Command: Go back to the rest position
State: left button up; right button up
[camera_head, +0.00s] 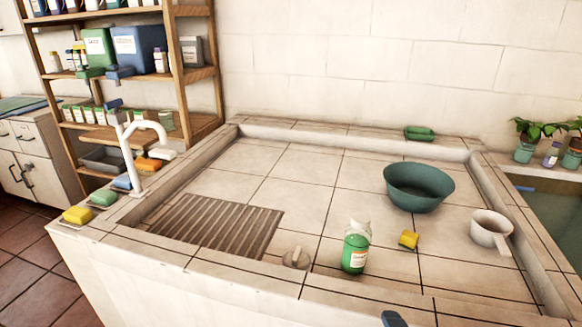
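Neither of my grippers can be made out in the head view. A small dark blue piece (393,318) shows at the bottom edge, too cut off to tell what it is. The tiled washbasin (300,190) fills the middle of the view. In it stand a green bowl (418,188), a white dipper (490,230) with its handle toward the front right, a green bottle (356,248) with a white top, and a small yellow block (409,240).
A ribbed washboard area (218,225) and a round stopper (295,258) lie at the basin's front left. A white tap (135,150) rises at the left rim near several soaps and sponges. A wooden shelf (190,75) stands behind. Potted plants (525,150) stand right, by a water tank (555,215).

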jog(key=s+d+f+m+g, duration=0.2)
jog(key=s+d+f+m, duration=0.3)
jog(key=s+f+m, duration=0.1)
jog(key=s+d+f+m+g+h+p, duration=0.1)
jog(key=s+d+f+m+g, duration=0.1)
jog(key=s+d+f+m, duration=0.3)
jog(key=s+f+m, duration=0.2)
jog(key=s+m, duration=0.1)
jog(key=m, duration=0.1)
jog(key=shift+s+f+g, duration=0.2)
jog(key=shift+f+g, duration=0.05)
jog(key=shift+g, duration=0.15)
jog(key=shift+d, duration=0.15)
